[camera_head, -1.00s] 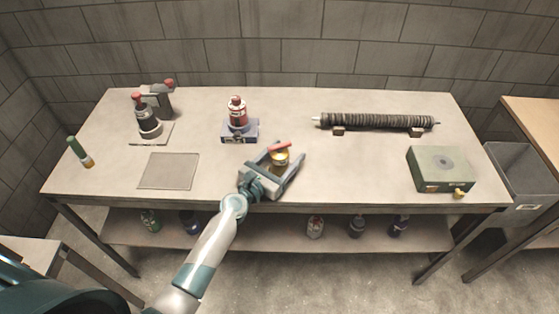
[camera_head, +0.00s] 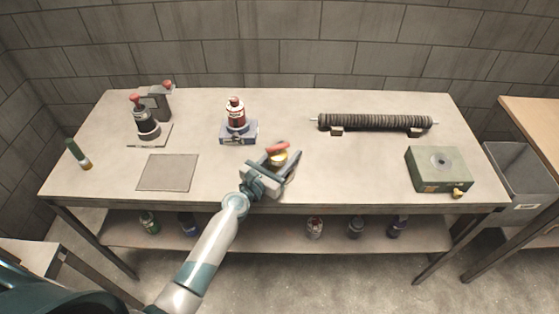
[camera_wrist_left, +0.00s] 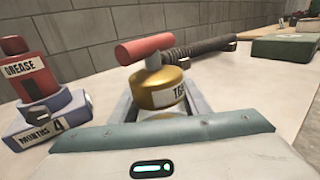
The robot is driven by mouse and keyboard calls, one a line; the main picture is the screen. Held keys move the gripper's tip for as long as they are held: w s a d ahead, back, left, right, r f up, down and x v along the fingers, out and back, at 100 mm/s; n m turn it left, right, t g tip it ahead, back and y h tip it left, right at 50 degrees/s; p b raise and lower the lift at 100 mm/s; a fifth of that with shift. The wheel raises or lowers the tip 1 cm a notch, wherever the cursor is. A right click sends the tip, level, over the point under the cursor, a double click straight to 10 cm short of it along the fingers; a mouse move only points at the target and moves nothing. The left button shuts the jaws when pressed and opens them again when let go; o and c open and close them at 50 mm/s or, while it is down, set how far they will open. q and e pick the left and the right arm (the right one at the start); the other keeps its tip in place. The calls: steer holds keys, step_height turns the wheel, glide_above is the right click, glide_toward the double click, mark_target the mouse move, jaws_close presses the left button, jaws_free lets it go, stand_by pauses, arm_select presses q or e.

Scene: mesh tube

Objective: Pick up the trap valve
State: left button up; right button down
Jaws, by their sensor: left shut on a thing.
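The trap valve, a brass-coloured body with a red T-handle and a partly readable label, is between the fingers of my left gripper (camera_head: 283,161). In the head view its brass body (camera_head: 279,158) shows between the jaws, with the red handle on top. In the left wrist view the valve (camera_wrist_left: 158,88) stands in front of the palm, handle up and slightly tilted, its lower part hidden by my gripper. The left gripper is shut on it near the front edge of the table. Whether its base touches the table cannot be told. My right gripper is not in view.
A red grease bottle on a blue-grey base (camera_head: 238,132) stands just behind the gripper. A ribbed dark tube (camera_head: 375,122) lies on supports at the back right. A green box (camera_head: 438,170) is at the right. A flat grey plate (camera_head: 168,172) lies at the left.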

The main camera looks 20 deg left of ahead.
mark_target(284, 147)
arm_select(q)
steer(key=shift+r, duration=0.1)
steer(key=shift+r+p, duration=0.65)
steer(key=shift+p, duration=0.05)
steer(key=r+p, duration=0.2)
steer(key=d+r+p, duration=0.1)
steer(key=p, duration=0.1)
steer(key=shift+s+r, duration=0.1)
steer(key=shift+r, duration=0.3)
steer(key=s+d+r+p, duration=0.2)
steer(key=d+r+p, duration=0.3)
steer(key=d, duration=0.5)
steer(key=shift+s+d+r+p, duration=0.25)
steer(key=shift+r+p, duration=0.15)
steer(key=shift+p, duration=0.65)
